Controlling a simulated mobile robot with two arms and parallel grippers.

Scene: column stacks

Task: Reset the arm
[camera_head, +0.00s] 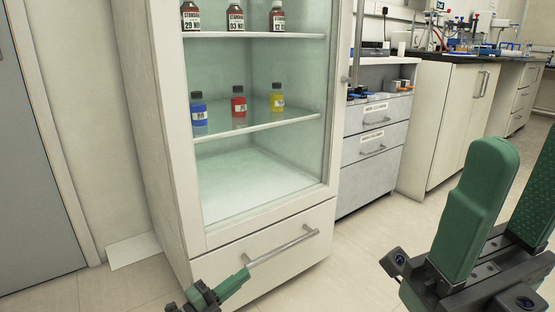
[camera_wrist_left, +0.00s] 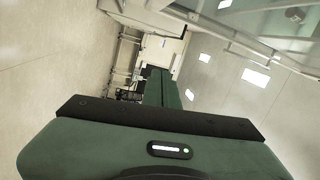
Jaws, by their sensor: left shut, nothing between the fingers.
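My left gripper (camera_head: 243,272) comes in at the bottom of the head view. Its green fingers are together and empty. In the picture their tips overlap the left end of the drawer handle (camera_head: 284,245) on the white cabinet (camera_head: 262,250); I cannot tell whether they touch it. In the left wrist view the green fingers (camera_wrist_left: 162,88) show closed beyond the green gripper body. My right gripper (camera_head: 500,190) is large and close at the right of the head view. Its two green fingers stand apart with nothing seen between them, the outer one cut by the frame edge.
The cabinet's shelves hold brown bottles (camera_head: 235,17) above and blue (camera_head: 198,112), red (camera_head: 238,105) and yellow (camera_head: 277,100) bottles below. A grey drawer unit (camera_head: 365,175) and a dark-topped bench (camera_head: 440,120) stand to the right. Floor (camera_head: 360,255) is clear before them.

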